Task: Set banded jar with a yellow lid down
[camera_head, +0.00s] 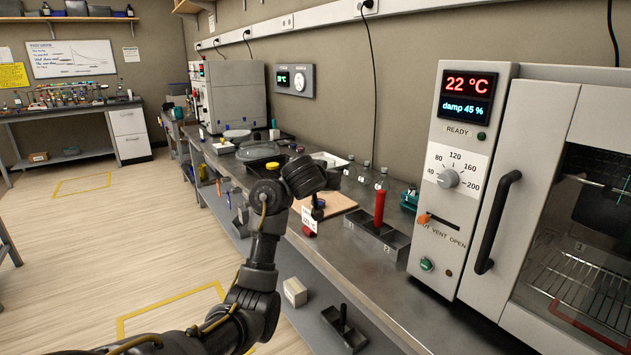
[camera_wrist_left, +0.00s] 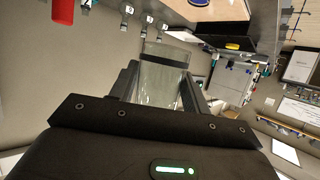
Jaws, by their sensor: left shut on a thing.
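My left gripper (camera_wrist_left: 160,78) is shut on a clear glass jar (camera_wrist_left: 161,88) with a dark band near one end. The wrist view is turned nearly upside down, and no yellow lid can be made out on the jar there. In the head view my left gripper (camera_head: 317,207) hangs above the bench (camera_head: 340,260), near a tan board. The jar is largely or wholly hidden there by my wrist, and I cannot tell whether it touches anything. My right gripper is not in view.
A tan board (camera_head: 325,204) lies behind the gripper. A dark tray (camera_head: 390,243) with a red cylinder (camera_head: 379,208) stands to its right, before an oven (camera_head: 520,190). A black item with a yellow part (camera_head: 272,165) sits farther left. The front right bench is clear.

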